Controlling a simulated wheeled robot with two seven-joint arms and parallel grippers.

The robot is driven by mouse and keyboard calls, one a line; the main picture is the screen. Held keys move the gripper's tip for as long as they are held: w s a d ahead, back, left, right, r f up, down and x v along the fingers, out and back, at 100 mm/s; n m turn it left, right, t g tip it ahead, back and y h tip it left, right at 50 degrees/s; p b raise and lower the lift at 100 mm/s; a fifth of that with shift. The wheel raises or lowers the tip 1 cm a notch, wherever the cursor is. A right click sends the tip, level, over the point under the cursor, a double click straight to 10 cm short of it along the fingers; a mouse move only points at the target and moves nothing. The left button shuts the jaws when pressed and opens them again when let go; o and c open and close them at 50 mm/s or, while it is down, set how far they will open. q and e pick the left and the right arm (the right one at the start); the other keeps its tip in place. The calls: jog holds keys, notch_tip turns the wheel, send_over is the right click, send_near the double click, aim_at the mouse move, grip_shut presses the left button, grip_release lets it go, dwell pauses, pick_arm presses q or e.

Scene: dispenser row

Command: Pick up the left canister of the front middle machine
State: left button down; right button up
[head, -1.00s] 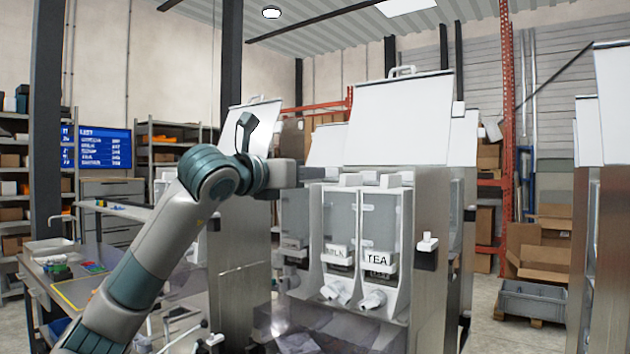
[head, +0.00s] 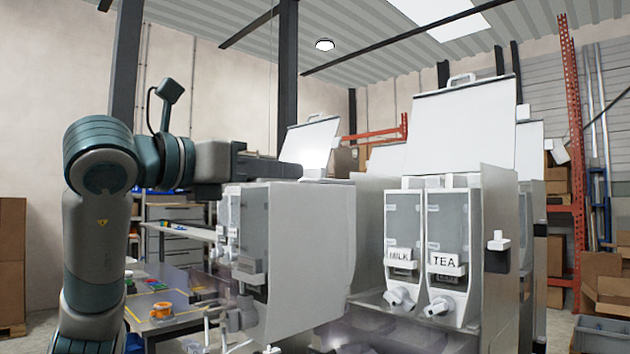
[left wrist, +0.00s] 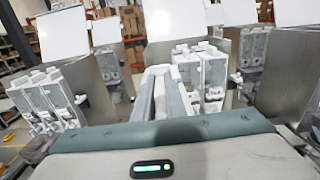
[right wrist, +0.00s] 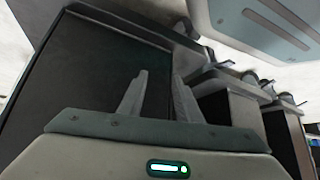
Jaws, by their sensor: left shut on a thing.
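My left gripper (head: 290,170) reaches in from the left and is shut on the top of a white canister (head: 315,250). This canister hangs below the gripper, its long side toward the head camera and its front with spout toward the left. In the left wrist view its pale top (left wrist: 160,92) lies between the fingers. The machine (head: 502,270) stands to the right, lid raised, with the MILK canister (head: 404,228) and TEA canister (head: 450,225) in it. The label of the held canister is not readable. My right gripper (right wrist: 158,98) is open and empty, in the right wrist view only.
Another machine with a raised lid (head: 312,145) stands behind the held canister. A work table (head: 150,285) with an orange tape roll (head: 162,310) is at lower left. In the right wrist view a dark panel (right wrist: 75,85) is close ahead.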

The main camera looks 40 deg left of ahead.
pick_arm(q)
jog(key=s, duration=0.6)
jog(key=shift+s+a, duration=0.3)
jog(key=shift+a, duration=0.15)
